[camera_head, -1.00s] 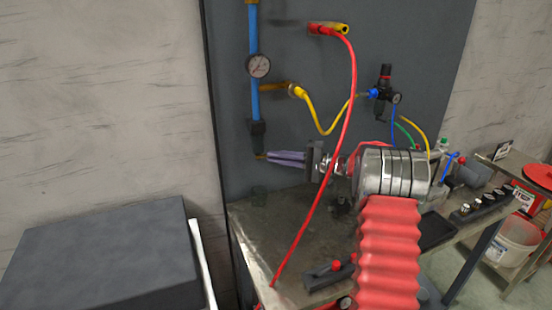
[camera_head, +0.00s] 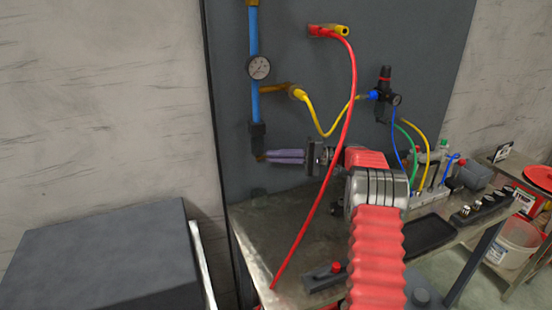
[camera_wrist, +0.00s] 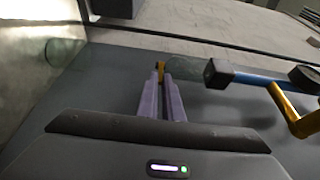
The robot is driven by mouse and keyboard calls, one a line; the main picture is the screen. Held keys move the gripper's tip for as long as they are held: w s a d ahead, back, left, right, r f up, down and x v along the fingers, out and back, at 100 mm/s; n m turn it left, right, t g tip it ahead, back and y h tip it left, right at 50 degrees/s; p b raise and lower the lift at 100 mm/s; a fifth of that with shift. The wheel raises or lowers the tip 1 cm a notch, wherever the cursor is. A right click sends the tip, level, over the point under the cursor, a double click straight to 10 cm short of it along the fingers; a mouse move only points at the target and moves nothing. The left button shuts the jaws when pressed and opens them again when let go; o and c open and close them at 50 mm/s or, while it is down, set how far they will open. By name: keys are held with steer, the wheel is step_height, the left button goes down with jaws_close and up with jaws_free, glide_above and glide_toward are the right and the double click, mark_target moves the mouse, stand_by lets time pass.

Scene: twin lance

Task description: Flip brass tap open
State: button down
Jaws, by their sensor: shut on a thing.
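The brass tap (camera_head: 260,157) is a small brass piece at the lower end of the blue pipe (camera_head: 255,104), just under a black fitting (camera_head: 257,138). My gripper (camera_head: 268,157) reaches it from the right with two long purple fingers. In the wrist view my gripper (camera_wrist: 160,80) has its fingertips close together on the small brass piece (camera_wrist: 160,68). The fingers partly hide it, so the tap's exact angle is hard to tell.
A gauge (camera_head: 259,67) and a brass branch (camera_head: 274,88) with a yellow hose sit above on the grey panel (camera_head: 300,75). A red hose (camera_head: 325,180) hangs in front of my arm. The metal bench (camera_head: 262,222) lies below, with a dark box (camera_head: 100,255) at left.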

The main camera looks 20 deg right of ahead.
steer(key=shift+f, duration=0.2)
steer(key=c, duration=1.9)
jaws_free()
steer(key=shift+r, duration=0.1)
steer(key=shift+d, duration=0.1)
steer(key=v, duration=1.3)
steer(key=shift+d, duration=0.35)
